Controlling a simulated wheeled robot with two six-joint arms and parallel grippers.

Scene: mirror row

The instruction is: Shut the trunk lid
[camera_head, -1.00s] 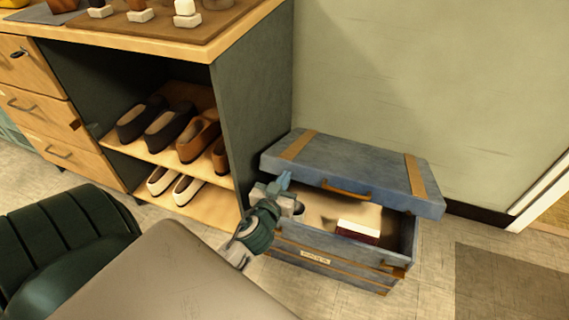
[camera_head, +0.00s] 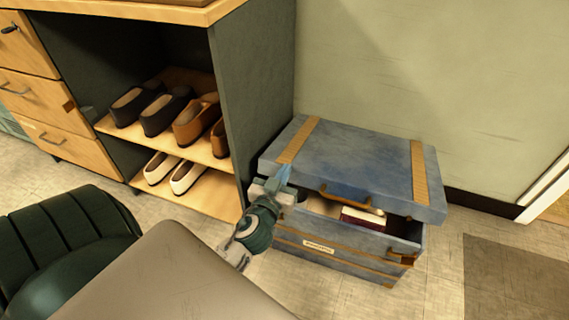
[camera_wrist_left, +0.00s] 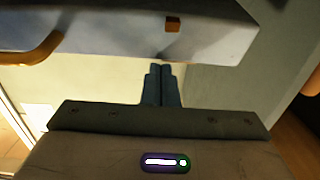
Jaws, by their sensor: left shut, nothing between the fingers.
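The blue trunk (camera_head: 335,259) stands on the floor with its lid (camera_head: 365,165) partly open. The lid has two tan straps and a brown front handle (camera_head: 345,199). A gap shows between the lid's front edge and the box, widest toward the right. My left gripper (camera_head: 284,174) is shut and empty at the lid's front left edge; I cannot tell if it touches. In the left wrist view the shut fingers (camera_wrist_left: 165,72) point toward the lid's edge (camera_wrist_left: 120,28). The right gripper is out of view.
Inside the trunk is a dark red and white item (camera_head: 362,218). An open shoe cabinet (camera_head: 262,100) with several shoes stands left of the trunk. A wall is behind it. A dark mat (camera_head: 515,280) lies on the floor at right.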

